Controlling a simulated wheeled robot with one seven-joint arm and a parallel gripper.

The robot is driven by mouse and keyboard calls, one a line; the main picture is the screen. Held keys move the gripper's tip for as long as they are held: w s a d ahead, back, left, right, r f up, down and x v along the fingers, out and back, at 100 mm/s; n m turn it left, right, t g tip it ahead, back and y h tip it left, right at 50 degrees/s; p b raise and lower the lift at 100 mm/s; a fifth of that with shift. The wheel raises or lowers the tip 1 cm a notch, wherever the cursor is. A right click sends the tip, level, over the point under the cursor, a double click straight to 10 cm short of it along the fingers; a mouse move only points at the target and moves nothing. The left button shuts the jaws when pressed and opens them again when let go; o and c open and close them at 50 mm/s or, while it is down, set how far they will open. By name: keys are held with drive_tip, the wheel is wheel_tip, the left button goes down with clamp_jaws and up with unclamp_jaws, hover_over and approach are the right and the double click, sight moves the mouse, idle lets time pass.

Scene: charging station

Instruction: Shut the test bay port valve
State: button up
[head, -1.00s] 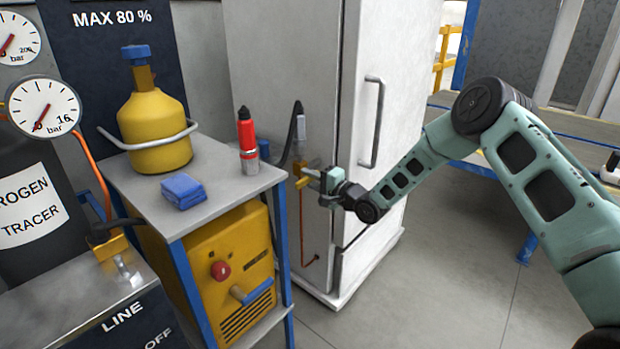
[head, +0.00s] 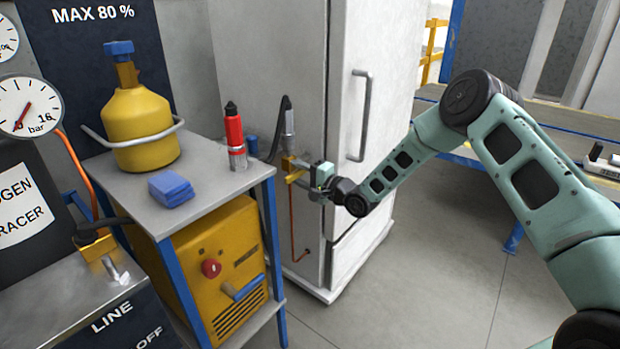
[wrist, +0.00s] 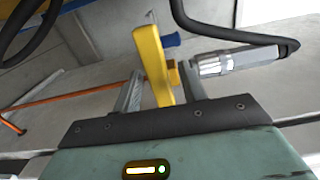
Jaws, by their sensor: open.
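The test bay port valve (head: 290,165) is a brass fitting with a yellow lever on the side of the white cabinet. A metal hose coupling rises above it. My gripper (head: 309,182) is at the valve, and its fingers partly overlap the fitting in the head view. In the wrist view, the yellow lever (wrist: 153,62) stands between the two open fingers of my gripper (wrist: 160,80), with visible gaps on both sides. The metal coupling (wrist: 225,62) and its black hose lie to the right. Contact with the lever is not visible.
The white cabinet (head: 275,60) has a door handle (head: 360,115). An orange tube (head: 292,220) runs down below the valve. The floor at right is clear.

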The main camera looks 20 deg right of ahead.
drive_tip(key=p+v, duration=0.1)
drive_tip(key=v, duration=1.6)
drive_tip(key=shift+s+d, duration=0.1)
drive_tip(key=s+a+r+n+g+h, duration=0.2)
drive_tip(key=s+a+n+g, duration=0.2)
drive_tip(key=a+n, duration=0.15)
drive_tip(key=s+a+r+n+g+h, duration=0.2)
drive_tip(key=s+a+n+g+h, duration=0.15)
drive_tip(key=a, duration=0.35)
drive_tip(key=s+a+r+n+g+h, duration=0.1)
drive_tip(key=s+r+n+g, duration=0.15)
drive_tip(key=s, duration=0.75)
drive_tip(key=s+a+r+n+g+h, duration=0.1)
drive_tip(key=s+r+n+g+h, duration=0.2)
drive_tip(key=s, duration=0.6)
drive_tip(key=s+r+n+g, duration=0.1)
drive_tip(key=s+r+n, duration=0.25)
drive_tip(key=s, duration=0.65)
wheel_tip(320, 180, up, 17)
drive_tip(key=s+p, duration=0.1)
drive_tip(key=p, duration=1.6)
drive_tip(key=shift+f+n+g, duration=0.2)
drive_tip(key=shift+n+g, duration=0.1)
